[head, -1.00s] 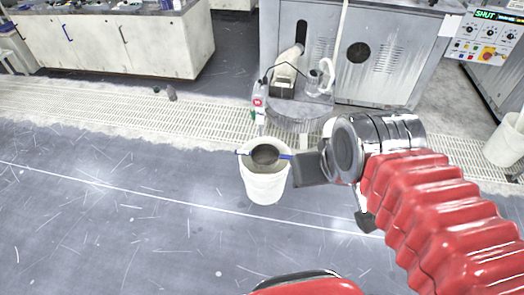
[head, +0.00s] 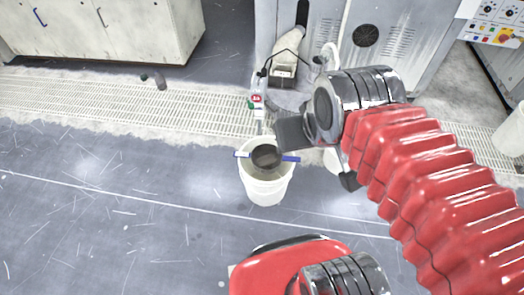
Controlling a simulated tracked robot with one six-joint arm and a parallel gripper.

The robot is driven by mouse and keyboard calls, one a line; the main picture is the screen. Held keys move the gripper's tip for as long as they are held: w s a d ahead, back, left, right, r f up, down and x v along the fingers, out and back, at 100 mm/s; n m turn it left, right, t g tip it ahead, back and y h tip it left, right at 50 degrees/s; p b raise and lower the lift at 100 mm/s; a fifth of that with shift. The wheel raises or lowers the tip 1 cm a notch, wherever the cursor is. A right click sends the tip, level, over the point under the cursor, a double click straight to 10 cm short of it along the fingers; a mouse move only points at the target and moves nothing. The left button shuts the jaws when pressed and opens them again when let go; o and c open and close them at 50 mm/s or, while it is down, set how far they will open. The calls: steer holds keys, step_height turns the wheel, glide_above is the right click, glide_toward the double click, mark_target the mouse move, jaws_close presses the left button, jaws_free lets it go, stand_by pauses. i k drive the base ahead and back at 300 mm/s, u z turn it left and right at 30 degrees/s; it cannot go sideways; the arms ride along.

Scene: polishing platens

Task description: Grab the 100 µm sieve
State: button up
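A round sieve with a dark grey mesh (head: 266,157) sits in the mouth of a white bucket (head: 266,188) on the floor. Its blue handle (head: 290,159) reaches over the right rim, and a small blue and white tab shows at the left rim. I cannot read a mesh size on it. My gripper (head: 288,132) is seen side-on as a dark block just above and right of the sieve, overlapping the bucket's back right rim in the picture. Whether it touches the handle, and whether its fingers are apart, I cannot tell.
A small grey stand behind the bucket carries a dark-framed device (head: 283,73) and a bottle with a red label (head: 257,98). Grey machine cabinets (head: 400,50) stand behind. A floor grating (head: 120,100) runs across. The floor left of the bucket is clear.

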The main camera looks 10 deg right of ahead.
mark_target(265, 159)
steer(key=u, duration=0.05)
steer(key=i, duration=0.9)
steer(key=u, duration=0.05)
